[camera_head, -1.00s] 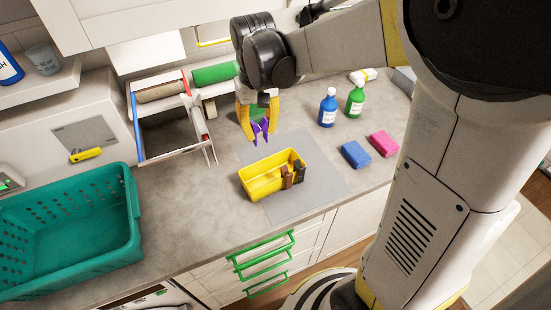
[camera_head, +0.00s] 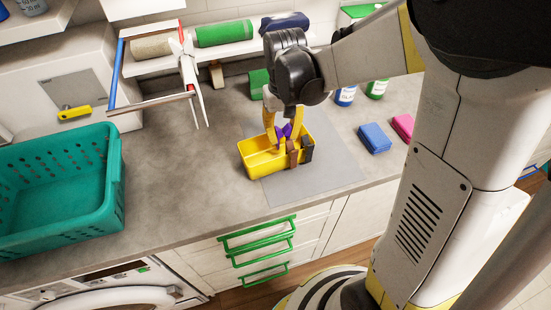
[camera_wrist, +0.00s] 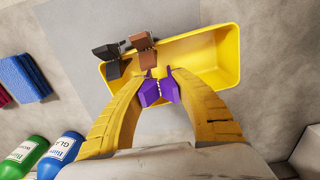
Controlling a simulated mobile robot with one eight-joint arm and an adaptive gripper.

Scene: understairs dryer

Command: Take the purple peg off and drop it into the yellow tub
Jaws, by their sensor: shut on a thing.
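The purple peg (camera_wrist: 160,90) is between the fingertips of my gripper (camera_wrist: 159,74), which is shut on it. In the head view the purple peg (camera_head: 286,131) shows at the back part of the yellow tub (camera_head: 262,163), close to its rim. My gripper (camera_head: 285,138) points down there. In the wrist view the yellow tub (camera_wrist: 205,62) lies under and beyond the fingertips, and the peg overlaps its near rim. I cannot tell the peg's exact height over the tub.
A blue sponge (camera_head: 374,138) and a pink sponge (camera_head: 403,126) lie to the right. A teal basket (camera_head: 60,185) stands left. A rack (camera_head: 150,105) with a white-and-red upright stands behind.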

